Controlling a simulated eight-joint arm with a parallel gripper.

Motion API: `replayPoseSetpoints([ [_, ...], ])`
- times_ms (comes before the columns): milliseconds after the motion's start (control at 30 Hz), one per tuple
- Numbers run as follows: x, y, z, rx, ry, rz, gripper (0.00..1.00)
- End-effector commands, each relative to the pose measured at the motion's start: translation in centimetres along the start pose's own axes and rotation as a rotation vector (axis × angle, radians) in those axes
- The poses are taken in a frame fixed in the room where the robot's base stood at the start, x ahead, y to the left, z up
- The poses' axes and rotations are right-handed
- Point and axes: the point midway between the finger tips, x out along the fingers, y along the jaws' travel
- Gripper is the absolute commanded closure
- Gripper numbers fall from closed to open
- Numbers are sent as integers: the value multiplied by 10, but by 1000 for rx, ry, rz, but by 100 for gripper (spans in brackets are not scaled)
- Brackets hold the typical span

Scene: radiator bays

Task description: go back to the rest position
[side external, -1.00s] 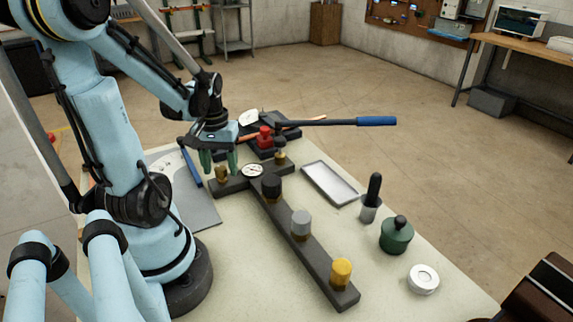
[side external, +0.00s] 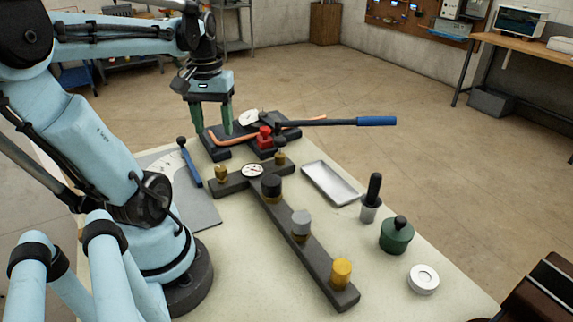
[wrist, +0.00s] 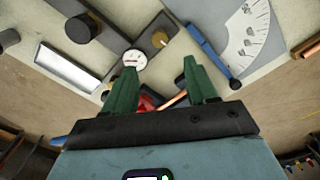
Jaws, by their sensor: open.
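My gripper (side external: 212,118) is open, with two green fingers pointing down and nothing between them. In the side view it hangs above the far end of the table, near the pipe bender with its copper-coloured tube (side external: 232,139). In the wrist view my gripper (wrist: 158,85) shows its two fingers apart, with the dial gauge (wrist: 134,59) beyond them. The dark T-shaped manifold (side external: 312,260) lies on the table, with the gauge (side external: 252,170) and several fittings on it. My gripper is clear of the manifold.
The bender's blue-gripped handle (side external: 375,121) juts right over the floor. A shallow metal tray (side external: 330,183), a black-handled tool (side external: 372,197), a green canister (side external: 397,235) and a white ring (side external: 424,279) stand on the right. A blue-armed protractor plate (side external: 190,206) lies beside my base.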

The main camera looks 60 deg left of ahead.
Motion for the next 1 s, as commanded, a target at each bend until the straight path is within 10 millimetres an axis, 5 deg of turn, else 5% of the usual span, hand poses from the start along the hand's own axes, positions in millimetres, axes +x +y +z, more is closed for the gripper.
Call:
replayPoseSetpoints([
  [567,-5,8,1,32,18,3,43],
  [767,6,62,9,265,158,36,43],
  [1000,18,147,45,640,391,149,43],
])
